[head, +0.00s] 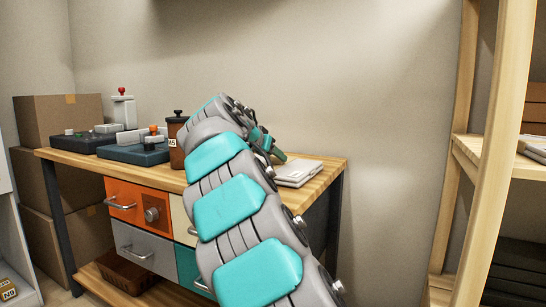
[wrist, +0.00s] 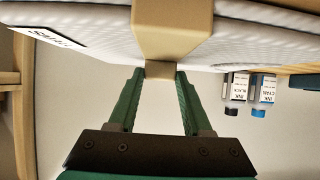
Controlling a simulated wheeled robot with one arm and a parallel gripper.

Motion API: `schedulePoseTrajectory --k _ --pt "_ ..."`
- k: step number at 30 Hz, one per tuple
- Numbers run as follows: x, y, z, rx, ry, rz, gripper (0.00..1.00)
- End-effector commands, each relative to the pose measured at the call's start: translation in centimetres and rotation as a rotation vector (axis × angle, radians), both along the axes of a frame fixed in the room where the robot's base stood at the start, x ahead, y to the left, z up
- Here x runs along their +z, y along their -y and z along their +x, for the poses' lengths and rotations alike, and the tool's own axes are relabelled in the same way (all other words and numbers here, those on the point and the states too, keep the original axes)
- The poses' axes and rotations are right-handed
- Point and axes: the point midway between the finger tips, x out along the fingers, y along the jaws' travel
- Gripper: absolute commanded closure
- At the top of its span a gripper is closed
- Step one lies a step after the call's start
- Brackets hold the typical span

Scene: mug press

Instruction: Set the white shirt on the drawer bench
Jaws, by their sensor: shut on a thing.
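The white shirt (head: 298,172) is a flat folded bundle at the right end of the drawer bench (head: 325,172). In the wrist view the shirt (wrist: 90,45) spans the top, with a tan band (wrist: 172,30) around it and a partly cut-off printed label. My gripper (wrist: 158,74) has its green fingers on either side of the band, shut on the shirt. In the head view my gripper (head: 279,157) is at the shirt's far left edge, partly hidden by my arm. I cannot tell whether the shirt touches the bench top.
Dark press units (head: 135,150) and a brown canister (head: 177,140) stand on the bench's left and middle. Cardboard boxes (head: 55,118) are at far left. A wooden shelf (head: 490,150) stands at right. Two ink bottles (wrist: 250,90) show in the wrist view.

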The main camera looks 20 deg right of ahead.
Motion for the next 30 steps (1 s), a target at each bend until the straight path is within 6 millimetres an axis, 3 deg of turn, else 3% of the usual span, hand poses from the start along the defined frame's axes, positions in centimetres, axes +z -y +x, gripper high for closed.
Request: schedulePoseTrajectory --k 6,7,14,25,30 --pt "-0.3 0.0 0.0 0.001 0.001 -0.001 1.00" --pt "-0.2 0.0 0.0 0.001 0.001 -0.001 0.47" --pt "-0.2 0.0 0.0 0.001 0.001 -0.001 0.21" --pt "0.3 0.0 0.0 0.000 0.002 -0.001 0.21" --pt "1.1 -1.3 -0.8 0.004 0.005 -0.003 0.21"
